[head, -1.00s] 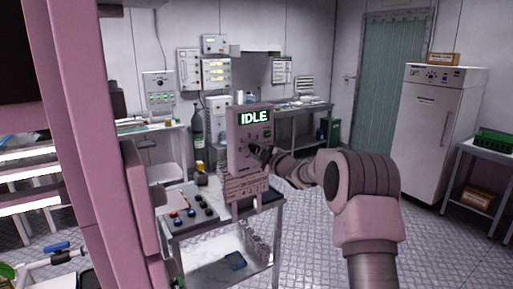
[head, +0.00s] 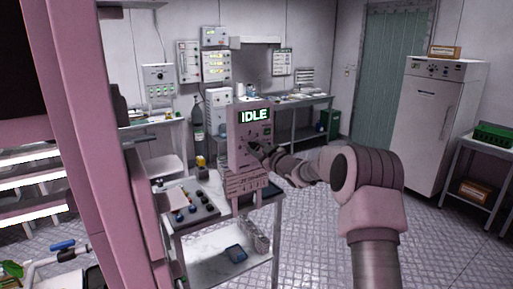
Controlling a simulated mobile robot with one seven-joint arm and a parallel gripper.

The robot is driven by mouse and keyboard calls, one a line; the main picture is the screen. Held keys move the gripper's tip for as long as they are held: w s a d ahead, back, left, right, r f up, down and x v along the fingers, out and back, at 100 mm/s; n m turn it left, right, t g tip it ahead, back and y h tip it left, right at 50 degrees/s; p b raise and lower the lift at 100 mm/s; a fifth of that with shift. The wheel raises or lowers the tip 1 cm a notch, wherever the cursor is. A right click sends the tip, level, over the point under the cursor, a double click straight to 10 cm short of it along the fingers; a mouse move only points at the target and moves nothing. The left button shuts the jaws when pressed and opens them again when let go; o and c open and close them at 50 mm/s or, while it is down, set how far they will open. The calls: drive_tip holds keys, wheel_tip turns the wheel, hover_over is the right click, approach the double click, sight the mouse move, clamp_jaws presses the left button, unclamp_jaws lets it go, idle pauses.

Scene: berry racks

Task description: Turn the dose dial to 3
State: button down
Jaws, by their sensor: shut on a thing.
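The dosing unit (head: 240,138) is an upright pinkish box on a small cart, with a lit screen (head: 254,115) that reads IDLE. Its dose dial sits on the front face, mostly hidden behind my gripper, and the number it points at cannot be read. My gripper (head: 257,151) is at the lower middle of that face, coming in from the right, shut on the dial. The fingertips are small and dark in this view.
A white cabinet (head: 437,130) and a side table (head: 484,153) stand at the right. Open floor lies between.

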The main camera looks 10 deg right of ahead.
idle(0.3)
drive_tip(key=c, duration=0.5)
unclamp_jaws()
drive_tip(key=b+v, duration=0.2)
drive_tip(key=v, duration=1.5)
drive_tip(key=shift+s+b, duration=0.2)
drive_tip(key=shift+b, duration=0.1)
